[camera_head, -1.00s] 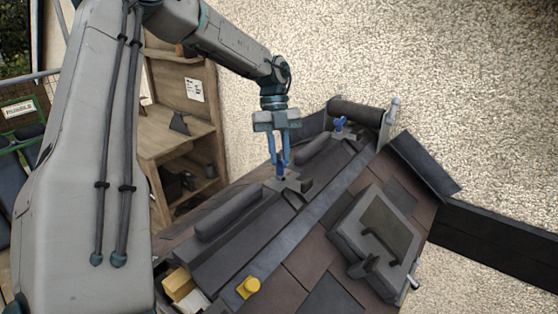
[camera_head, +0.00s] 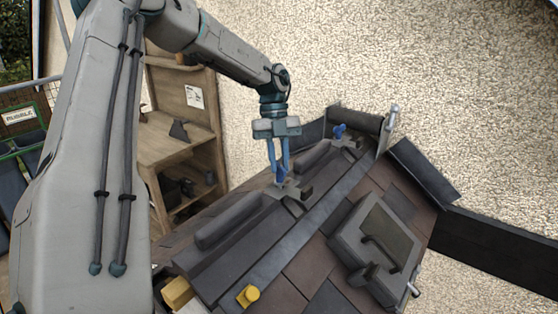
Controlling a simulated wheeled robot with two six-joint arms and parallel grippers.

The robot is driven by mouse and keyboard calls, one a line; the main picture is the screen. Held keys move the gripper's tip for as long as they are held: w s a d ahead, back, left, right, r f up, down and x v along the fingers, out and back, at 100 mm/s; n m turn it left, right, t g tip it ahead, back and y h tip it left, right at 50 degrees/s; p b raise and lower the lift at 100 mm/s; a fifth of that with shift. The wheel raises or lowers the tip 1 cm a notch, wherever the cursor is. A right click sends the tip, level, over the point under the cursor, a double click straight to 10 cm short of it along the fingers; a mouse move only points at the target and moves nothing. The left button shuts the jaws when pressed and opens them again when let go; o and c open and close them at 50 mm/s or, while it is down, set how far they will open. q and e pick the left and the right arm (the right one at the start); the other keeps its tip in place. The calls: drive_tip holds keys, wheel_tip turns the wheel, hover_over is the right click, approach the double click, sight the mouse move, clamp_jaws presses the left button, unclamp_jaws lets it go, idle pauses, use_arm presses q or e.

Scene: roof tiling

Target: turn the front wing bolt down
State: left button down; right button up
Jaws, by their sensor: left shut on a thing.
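My left gripper (camera_head: 279,176) points down at the nearer clamp on the ridge and is shut on the front wing bolt. The bolt is blue, and only a small part of it shows between the blue fingertips. The dark clamp piece (camera_head: 292,202) lies just below the fingers. A second blue wing bolt (camera_head: 339,130) stands free on the farther clamp, toward the wall. My right gripper is not in view.
A grey framed box (camera_head: 346,238) with a handle stands on the brown tiles. A wooden shelf unit (camera_head: 160,141) is behind, left of the roof.

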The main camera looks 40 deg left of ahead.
use_arm(q)
drive_tip(key=shift+w+r, duration=0.1)
drive_tip(key=shift+r, duration=0.1)
drive_tip(key=c, duration=1.6)
unclamp_jaws()
drive_tip(key=shift+o, duration=0.3)
drive_tip(key=shift+a+r, duration=0.15)
drive_tip(key=shift+r, duration=0.05)
drive_tip(key=b+v, duration=0.2)
drive_tip(key=v, duration=0.8)
drive_tip(key=shift+r, duration=0.15)
